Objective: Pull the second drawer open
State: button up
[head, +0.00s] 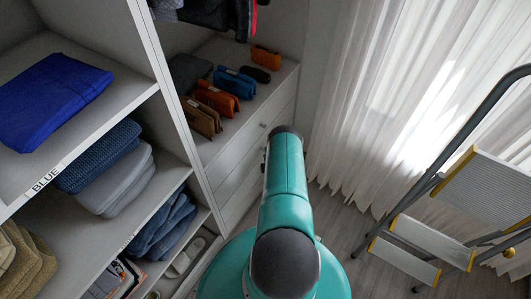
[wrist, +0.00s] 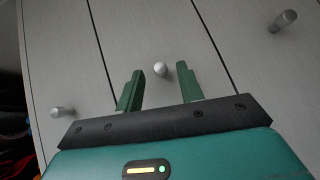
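The grey drawer unit (head: 232,152) stands in the middle of the head view, its stacked fronts partly hidden by my teal arm. One small round knob shows on its top drawer (head: 262,125). In the wrist view, drawer fronts fill the picture, split by dark slanting seams. The middle front (wrist: 140,30) has a silver knob (wrist: 160,69), and its seams show no visible gap. My gripper (wrist: 160,78) is open, its two green fingers on either side of that knob. I cannot tell whether they touch it. The gripper is hidden in the head view.
The neighbouring fronts carry a left knob (wrist: 62,112) and a right knob (wrist: 283,20). Pouches (head: 217,97) sit on top of the unit. Open shelves with folded clothes (head: 52,95) stand left. A stepladder (head: 430,225) and white curtain (head: 385,100) are right, with floor between.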

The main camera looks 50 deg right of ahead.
jog(key=shift+x, duration=1.05)
grip_shut()
